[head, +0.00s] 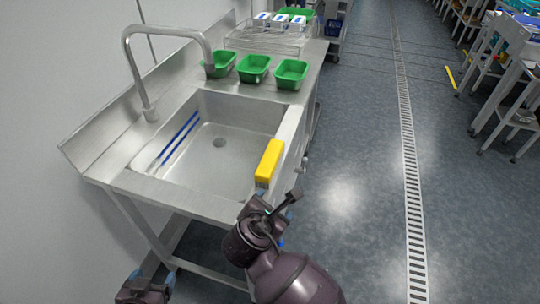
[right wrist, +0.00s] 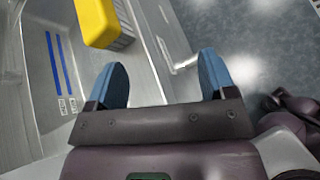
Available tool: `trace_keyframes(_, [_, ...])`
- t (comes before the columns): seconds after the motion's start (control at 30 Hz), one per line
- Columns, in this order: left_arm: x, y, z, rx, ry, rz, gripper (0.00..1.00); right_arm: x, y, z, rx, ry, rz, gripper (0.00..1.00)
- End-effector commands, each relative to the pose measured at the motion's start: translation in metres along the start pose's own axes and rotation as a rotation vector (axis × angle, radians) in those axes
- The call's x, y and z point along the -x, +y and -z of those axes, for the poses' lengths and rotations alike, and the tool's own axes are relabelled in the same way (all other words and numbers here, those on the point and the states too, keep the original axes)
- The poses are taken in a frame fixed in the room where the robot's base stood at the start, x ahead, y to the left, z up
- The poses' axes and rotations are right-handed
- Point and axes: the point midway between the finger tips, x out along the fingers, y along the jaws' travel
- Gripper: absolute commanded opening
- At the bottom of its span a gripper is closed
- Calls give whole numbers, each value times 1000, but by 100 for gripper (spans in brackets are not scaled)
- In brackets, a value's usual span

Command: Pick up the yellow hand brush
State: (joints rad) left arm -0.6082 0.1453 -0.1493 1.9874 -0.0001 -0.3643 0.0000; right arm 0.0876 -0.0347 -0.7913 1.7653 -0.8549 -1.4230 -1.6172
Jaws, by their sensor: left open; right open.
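The yellow hand brush (head: 269,158) lies on the right rim of the steel sink (head: 292,128), with pale bristles under its yellow back. My right gripper (head: 274,200) is just in front of the brush, towards the bottom of the head view. In the right wrist view the gripper's blue fingers (right wrist: 163,80) are spread and empty. There the brush (right wrist: 97,20) is ahead, in line with the left finger and apart from it. My left gripper (head: 152,280) is open at the bottom edge of the head view, low by the sink's leg, only partly in view.
The basin is empty except for two blue-striped strips (head: 178,140) at its left wall. A tall faucet (head: 148,75) arches over it. Several green trays (head: 254,69) and a wire rack (head: 262,42) stand behind. Open floor (head: 350,150) lies to the right.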

Motion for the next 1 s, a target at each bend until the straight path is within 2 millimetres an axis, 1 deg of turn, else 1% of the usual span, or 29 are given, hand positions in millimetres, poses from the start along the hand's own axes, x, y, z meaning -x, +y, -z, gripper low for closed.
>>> trace_keyframes(0.03, [2, 0, -1, 2, -5, 0, 76, 6, 15, -2, 94, -40, -18, 77])
trace_keyframes(0.1, [2, 1, -3, 4, -9, 1, 76, 11, 30, -1, 217, -92, -39, 77])
trace_keyframes(0.2, [1, 2, -4, 6, -9, 0, 76, 16, 46, 1, 343, -150, -64, 77])
trace_keyframes(0.3, [0, 2, -2, 6, -5, -1, 76, 17, 54, 2, 408, -182, -75, 77])
trace_keyframes(0.37, [-1, 2, 0, 6, -3, -1, 76, 13, 56, 2, 425, -189, -76, 77])
trace_keyframes(0.63, [-3, 2, 1, 5, 2, -2, 76, -24, 60, -5, 425, -190, -78, 77])
trace_keyframes(0.73, [-4, 2, 3, 4, 5, -2, 76, -32, 61, -6, 425, -188, -78, 77])
trace_keyframes(0.87, [-4, 2, 4, 2, 8, -3, 76, -38, 62, -8, 423, -188, -78, 77])
trace_keyframes(1.0, [-4, 2, 4, 1, 9, -3, 76, -52, 64, -11, 423, -188, -78, 77])
